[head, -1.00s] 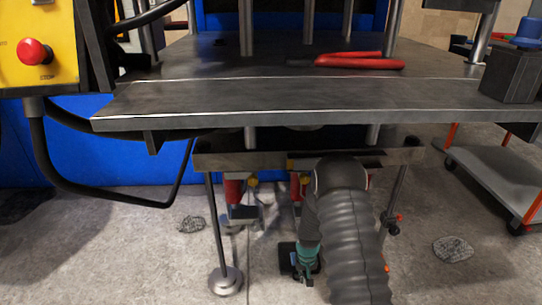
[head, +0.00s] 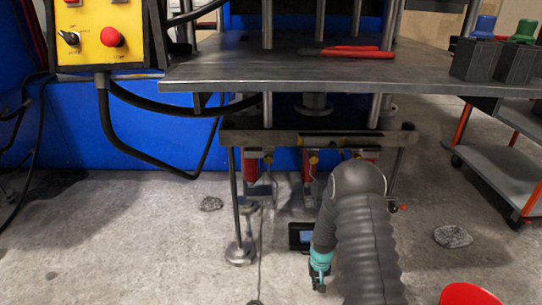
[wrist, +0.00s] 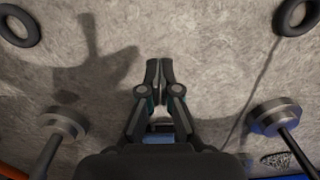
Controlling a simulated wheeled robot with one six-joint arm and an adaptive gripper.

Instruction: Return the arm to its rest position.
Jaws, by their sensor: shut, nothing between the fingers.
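My gripper (wrist: 153,72) shows in the wrist view with its two dark fingers together and nothing between them. The grey concrete floor lies beyond the fingertips. In the head view my arm, in a ribbed dark sleeve, rises at the lower middle right and bends over in front of the press. A teal and black part of my arm's far end hangs below the bend; the fingers cannot be made out there.
The press table (head: 265,72) spans the head view, with red-handled pliers (head: 357,52) on it. A yellow control panel (head: 98,36) is at left. A grey cart (head: 505,178) stands at right, and a red round thing (head: 468,294) is at bottom right.

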